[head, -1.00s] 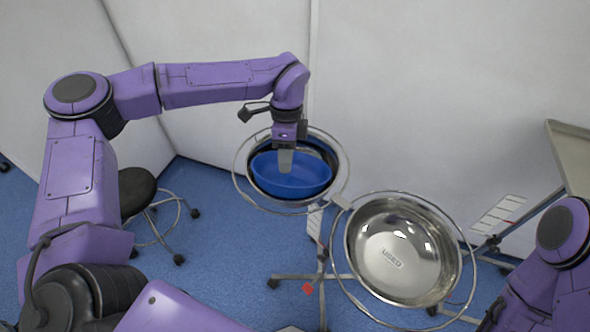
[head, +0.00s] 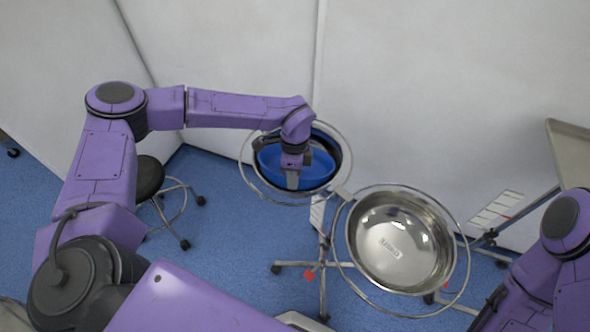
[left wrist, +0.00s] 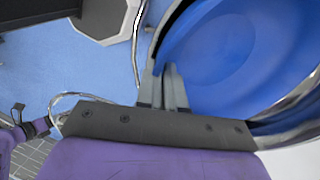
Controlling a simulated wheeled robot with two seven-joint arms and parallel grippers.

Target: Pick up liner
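The liner (head: 321,166) is a blue basin inside a metal bowl on a ring stand, at the upper middle of the head view. It also fills the upper right of the left wrist view (left wrist: 235,60). My left gripper (head: 292,181) points down at the liner's near side. Its fingers look close together in the left wrist view (left wrist: 170,75), at the liner's edge. I cannot tell whether the liner's wall is between them. My right gripper is not visible; only part of my right arm shows at the lower right.
A second, empty steel bowl (head: 395,250) sits in a ring to the right. A dark stool (head: 148,176) stands at the left. A metal tray (head: 572,150) is at the far right. Pale walls stand close behind the bowls.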

